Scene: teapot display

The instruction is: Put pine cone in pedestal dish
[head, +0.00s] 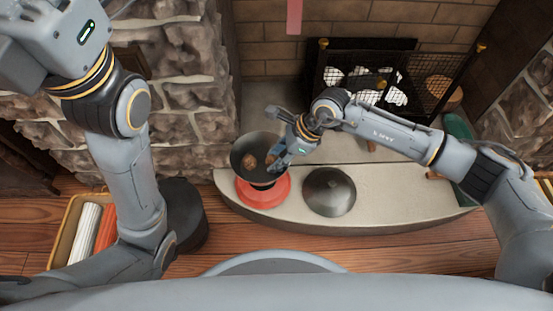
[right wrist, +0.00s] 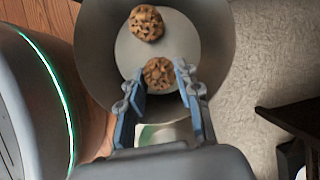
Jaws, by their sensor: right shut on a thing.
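The pedestal dish (head: 240,150) is a dark round bowl above a red round base (head: 264,192) on the hearth. My right gripper (head: 274,162) reaches into it from the right. In the right wrist view my right gripper (right wrist: 160,82) is shut on a brown, scaly pine cone (right wrist: 158,72), held over the pale bottom of the dish (right wrist: 212,35). I cannot tell whether the held cone touches the bottom. A second pine cone (right wrist: 146,23) lies in the dish, apart from the first; it also shows in the head view (head: 250,162). My left gripper is out of view.
A dark domed lid (head: 329,191) lies on the hearth (head: 400,205) right of the dish. A mesh fireplace screen (head: 405,80) stands behind. A stone wall (head: 130,80) is at left, and a box with white and orange items (head: 72,215) stands on the floor.

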